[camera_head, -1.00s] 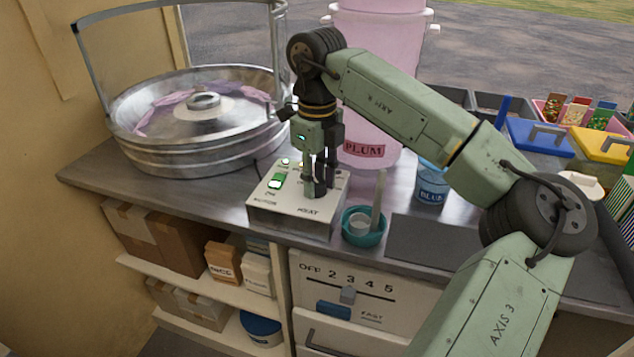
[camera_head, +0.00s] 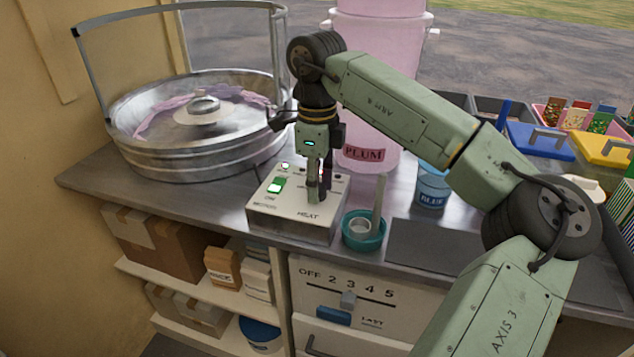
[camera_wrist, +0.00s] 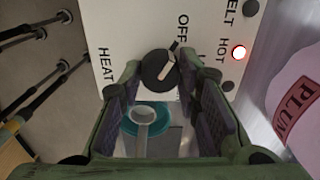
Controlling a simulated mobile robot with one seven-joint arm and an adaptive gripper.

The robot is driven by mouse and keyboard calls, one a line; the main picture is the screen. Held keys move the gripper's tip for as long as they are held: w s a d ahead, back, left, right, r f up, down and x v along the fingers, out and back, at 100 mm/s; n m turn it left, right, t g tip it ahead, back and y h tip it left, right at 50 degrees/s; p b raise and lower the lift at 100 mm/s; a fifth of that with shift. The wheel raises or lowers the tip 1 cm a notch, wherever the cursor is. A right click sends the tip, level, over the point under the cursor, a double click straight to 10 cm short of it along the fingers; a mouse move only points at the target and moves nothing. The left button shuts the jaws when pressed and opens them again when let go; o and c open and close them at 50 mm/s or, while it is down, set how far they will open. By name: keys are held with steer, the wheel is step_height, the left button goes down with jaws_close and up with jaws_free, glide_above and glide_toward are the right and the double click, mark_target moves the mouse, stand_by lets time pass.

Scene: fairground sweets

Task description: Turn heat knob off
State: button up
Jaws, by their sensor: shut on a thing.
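The heat knob (camera_wrist: 155,72) is a dark round dial with a pale pointer on the control box. In the wrist view the pointer slants up towards the OFF mark. My gripper (camera_wrist: 160,76) is shut on the knob, one finger on each side; it also shows in the head view (camera_head: 319,190), pointing down at the box, where its fingers hide the knob. The white control box (camera_head: 290,217) stands at the counter's front edge. Its green switch (camera_head: 276,185) is lit. A red light (camera_wrist: 239,52) glows beside the word HOT.
A teal bowl (camera_head: 362,243) with a small cup and a handle stands close right of the box. The pink PLUM tub (camera_head: 368,125) is right behind my gripper. The metal floss pan (camera_head: 190,158) is at the left. A dark mat (camera_head: 430,242) lies to the right.

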steer(key=o, duration=1.2)
step_height(320, 180, up, 12)
